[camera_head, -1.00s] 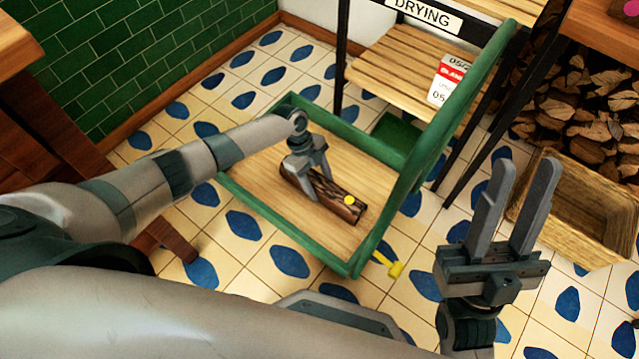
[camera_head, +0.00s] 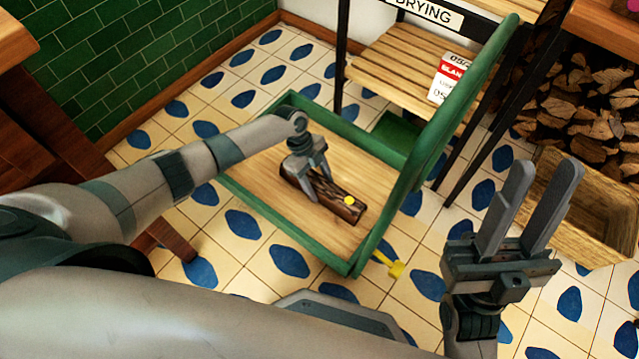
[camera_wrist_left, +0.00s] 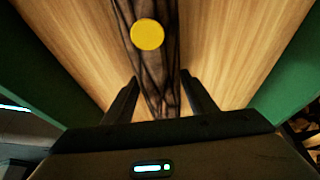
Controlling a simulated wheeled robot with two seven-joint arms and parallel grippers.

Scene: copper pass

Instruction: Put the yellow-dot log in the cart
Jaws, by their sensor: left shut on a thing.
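The log (camera_head: 322,192) is dark brown bark with a yellow dot (camera_head: 349,201) near its right end. It is inside the cart (camera_head: 250,203), a green-framed cart with a pale wooden bed, and appears to lie on that bed. My left gripper (camera_head: 310,186) is shut on the log near its left half. In the left wrist view the log (camera_wrist_left: 160,85) runs between the two fingers, with the yellow dot (camera_wrist_left: 147,34) facing the camera. My right gripper (camera_head: 550,178) is open and empty, to the right of the cart.
A wooden crate (camera_head: 590,240) and stacked firewood (camera_head: 580,105) are at the right. The cart's green handle (camera_head: 465,95) rises on its right side.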

